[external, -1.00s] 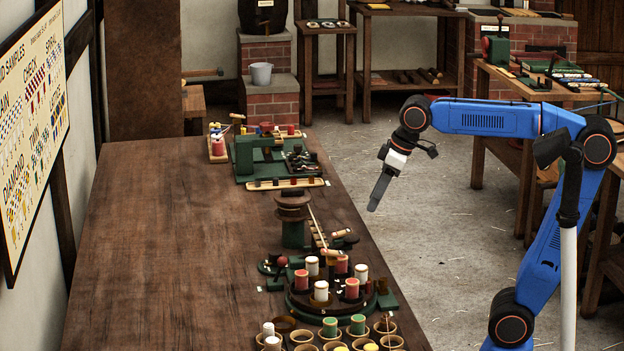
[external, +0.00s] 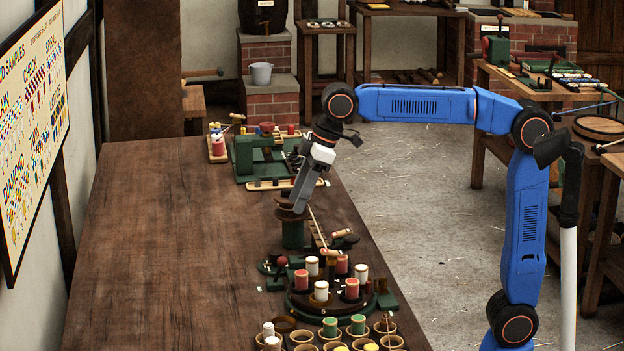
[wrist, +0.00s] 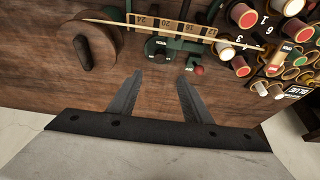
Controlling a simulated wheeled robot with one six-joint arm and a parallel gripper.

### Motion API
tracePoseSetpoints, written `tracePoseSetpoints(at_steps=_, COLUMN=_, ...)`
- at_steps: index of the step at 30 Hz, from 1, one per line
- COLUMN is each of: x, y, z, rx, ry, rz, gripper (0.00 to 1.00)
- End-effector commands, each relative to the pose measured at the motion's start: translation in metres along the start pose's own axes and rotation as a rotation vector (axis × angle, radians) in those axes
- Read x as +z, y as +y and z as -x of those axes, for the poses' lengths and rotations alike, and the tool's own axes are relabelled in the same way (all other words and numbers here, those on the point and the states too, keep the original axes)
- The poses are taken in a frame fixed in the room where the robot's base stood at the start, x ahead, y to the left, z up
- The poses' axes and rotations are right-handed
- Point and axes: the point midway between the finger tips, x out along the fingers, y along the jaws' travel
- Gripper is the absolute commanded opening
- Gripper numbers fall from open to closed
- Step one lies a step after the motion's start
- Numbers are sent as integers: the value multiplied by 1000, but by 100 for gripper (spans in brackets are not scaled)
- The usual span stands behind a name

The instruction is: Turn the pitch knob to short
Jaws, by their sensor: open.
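My gripper (wrist: 160,77) is open and empty, pointing down over the bench. In the external view my gripper (external: 298,208) overlaps the wooden drum on its green post. In the wrist view a small green plate with a dark knob (wrist: 155,47) and white marks lies just beyond the fingertips. I take it for the pitch knob, but its marks are too small to read. A red ball lever (wrist: 198,70) is close beside the right fingertip. In the external view the same small green plate (external: 265,268) shows with the red ball (external: 282,261), left of the bobbins.
The round wooden drum (wrist: 92,48) stands left of the fingers. A numbered scale strip (wrist: 170,25) with a thin rod crosses beyond the plate. Red and white bobbins (external: 301,279) crowd the green carrier. The left side of the bench (external: 160,250) is clear.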

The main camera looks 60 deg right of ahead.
Motion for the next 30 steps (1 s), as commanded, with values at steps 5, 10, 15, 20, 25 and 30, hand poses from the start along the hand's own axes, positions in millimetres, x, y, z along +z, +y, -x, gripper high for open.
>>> tracePoseSetpoints(at_steps=5, x=1, y=0, z=-33, rx=0, ry=-3, rz=0, gripper=45)
tracePoseSetpoints(at_steps=10, x=1, y=0, z=-63, rx=0, ry=-3, rz=-1, gripper=45)
tracePoseSetpoints(at_steps=15, x=1, y=0, z=-93, rx=0, ry=-2, rz=-1, gripper=45)
tracePoseSetpoints(at_steps=20, x=1, y=0, z=-118, rx=0, ry=-2, rz=-1, gripper=45)
tracePoseSetpoints(at_steps=25, x=1, y=0, z=-137, rx=0, ry=-1, rz=-1, gripper=45)
tracePoseSetpoints(at_steps=30, x=0, y=0, z=-145, rx=0, ry=0, rz=-1, gripper=45)
